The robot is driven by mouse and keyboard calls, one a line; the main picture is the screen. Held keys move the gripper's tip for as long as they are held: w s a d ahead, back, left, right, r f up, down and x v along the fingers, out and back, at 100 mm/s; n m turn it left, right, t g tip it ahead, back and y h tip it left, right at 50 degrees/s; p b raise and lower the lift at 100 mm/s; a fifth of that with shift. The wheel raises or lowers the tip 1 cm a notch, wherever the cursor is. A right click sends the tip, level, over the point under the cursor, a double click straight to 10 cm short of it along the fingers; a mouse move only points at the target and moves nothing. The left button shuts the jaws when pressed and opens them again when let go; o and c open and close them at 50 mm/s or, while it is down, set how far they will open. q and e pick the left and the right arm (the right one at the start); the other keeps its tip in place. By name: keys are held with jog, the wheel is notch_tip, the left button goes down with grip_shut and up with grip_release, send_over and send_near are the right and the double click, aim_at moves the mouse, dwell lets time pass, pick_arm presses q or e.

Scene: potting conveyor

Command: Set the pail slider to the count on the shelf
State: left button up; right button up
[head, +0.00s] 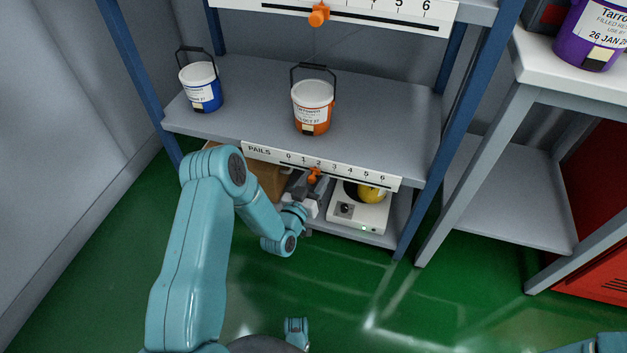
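The pail slider is an orange knob (314,175) on the white PAILS scale strip (258,150) along the shelf's front edge. It sits close to the 2 mark. On the shelf (250,105) above stand two pails with dark handles: a white and blue one (201,88) at the left and a white and orange one (312,107) near the middle. My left gripper (309,187) is just below the knob, its grey body partly hidden by its wrist. I cannot tell whether it touches the knob or how far its fingers are apart. My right gripper is out of view.
Another strip with an orange knob (318,14) is on the upper shelf. Below the PAILS strip are a cardboard box (262,180) and a white device (358,211) with a yellow object. A side bench (555,75) at the right holds a purple pail (590,38).

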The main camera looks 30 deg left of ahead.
pick_arm(q)
jog(key=shift+r, duration=0.1)
jog(key=shift+s, duration=0.3)
jog(key=s+d+p, duration=0.1)
jog(key=s+p, duration=0.2)
jog(key=s, duration=1.2)
jog(key=shift+s+d+p, duration=0.3)
jog(key=shift+s+p, duration=0.05)
jog(key=shift+p, duration=0.05)
